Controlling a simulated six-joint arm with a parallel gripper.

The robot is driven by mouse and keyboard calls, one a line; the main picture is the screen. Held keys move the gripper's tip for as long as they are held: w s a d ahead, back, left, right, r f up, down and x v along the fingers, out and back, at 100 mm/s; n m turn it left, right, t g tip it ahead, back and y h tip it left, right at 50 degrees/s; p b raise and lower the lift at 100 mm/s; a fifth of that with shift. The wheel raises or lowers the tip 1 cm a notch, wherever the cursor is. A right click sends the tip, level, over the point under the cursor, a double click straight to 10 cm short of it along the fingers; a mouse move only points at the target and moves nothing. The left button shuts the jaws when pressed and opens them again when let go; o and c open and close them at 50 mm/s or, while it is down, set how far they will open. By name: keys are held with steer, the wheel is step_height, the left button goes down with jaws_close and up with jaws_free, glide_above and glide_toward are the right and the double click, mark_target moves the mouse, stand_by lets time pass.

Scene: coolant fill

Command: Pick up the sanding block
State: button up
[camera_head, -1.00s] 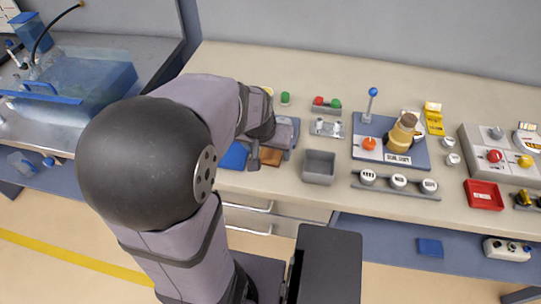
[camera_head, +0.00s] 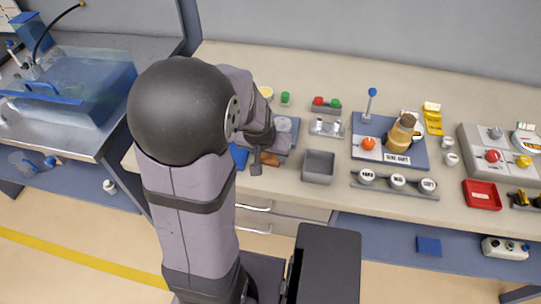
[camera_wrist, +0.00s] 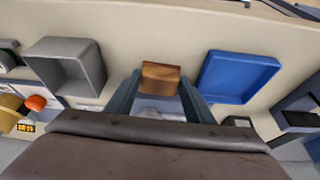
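The sanding block is a small brown wooden block (camera_wrist: 160,76) lying on the bench in the wrist view. It also shows partly in the head view (camera_head: 271,159), beside my gripper (camera_head: 257,163). In the wrist view my gripper (camera_wrist: 159,84) is open, with one finger at each side of the block's near part. A gap shows between the fingers and the block, and no contact is visible. How far the fingertips are above the bench is hard to tell.
A blue tray (camera_wrist: 240,76) lies to the right of the block in the wrist view, and an open grey bin (camera_wrist: 88,62) to the left. In the head view the bin (camera_head: 319,168) stands right of my gripper. A fixture panel with a bottle (camera_head: 401,132) stands further right.

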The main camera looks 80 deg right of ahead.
mark_target(269, 157)
steer(key=c, duration=0.5)
steer(key=shift+o, duration=0.2)
steer(key=shift+r, duration=0.15)
step_height(269, 157, up, 10)
